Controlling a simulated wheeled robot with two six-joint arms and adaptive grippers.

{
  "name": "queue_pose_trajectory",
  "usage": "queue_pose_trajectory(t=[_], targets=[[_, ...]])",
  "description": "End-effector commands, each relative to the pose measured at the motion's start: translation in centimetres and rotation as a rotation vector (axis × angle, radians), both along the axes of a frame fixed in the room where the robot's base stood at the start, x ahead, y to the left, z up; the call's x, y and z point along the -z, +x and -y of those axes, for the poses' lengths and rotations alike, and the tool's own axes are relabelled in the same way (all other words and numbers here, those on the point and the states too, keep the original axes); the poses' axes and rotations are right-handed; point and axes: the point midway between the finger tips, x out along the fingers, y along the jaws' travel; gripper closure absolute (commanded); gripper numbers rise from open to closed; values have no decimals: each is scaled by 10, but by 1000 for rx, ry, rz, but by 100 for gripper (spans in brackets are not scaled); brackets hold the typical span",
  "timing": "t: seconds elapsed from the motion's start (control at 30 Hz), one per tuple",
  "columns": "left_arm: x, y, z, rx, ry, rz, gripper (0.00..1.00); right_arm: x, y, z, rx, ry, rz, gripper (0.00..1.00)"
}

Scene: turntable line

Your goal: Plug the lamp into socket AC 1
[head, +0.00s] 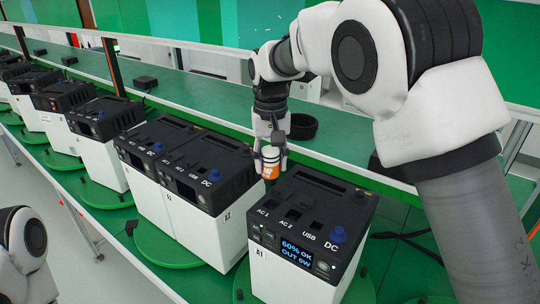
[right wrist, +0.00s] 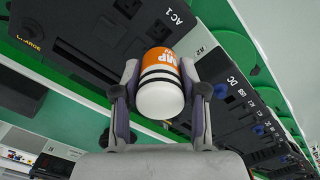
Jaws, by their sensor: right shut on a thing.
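The lamp plug, an orange and white cylinder (head: 270,170), is between the fingers of my right gripper (head: 270,158) in the head view. It also shows in the right wrist view (right wrist: 160,98), with dark stripes and part of the word LAMP. The gripper is shut on it, beyond the back left edge of unit A1 (head: 300,270). Socket AC 1 (head: 274,204) is the leftmost outlet on A1's top and looks empty. The plug is apart from it, toward the back. The plug's prongs are hidden. My left gripper is out of view.
A1's top also has socket AC 2 (head: 293,214), a USB port and a blue DC knob (head: 338,234). Its display (head: 296,251) reads 60% OK, CUT 0W. Unit A2 (head: 205,175) stands close on the left, with several more units in line. A black round container (head: 303,126) sits behind.

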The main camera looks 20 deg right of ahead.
Motion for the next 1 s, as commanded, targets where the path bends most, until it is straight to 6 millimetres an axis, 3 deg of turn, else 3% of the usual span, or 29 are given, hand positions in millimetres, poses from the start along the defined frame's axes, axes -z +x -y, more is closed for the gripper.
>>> queue_pose_trajectory(t=[0.43,1.0], targets=[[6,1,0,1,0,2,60,53,1,0,0,1,-3,98],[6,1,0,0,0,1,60,60,2,0,0,1,-1,98]])
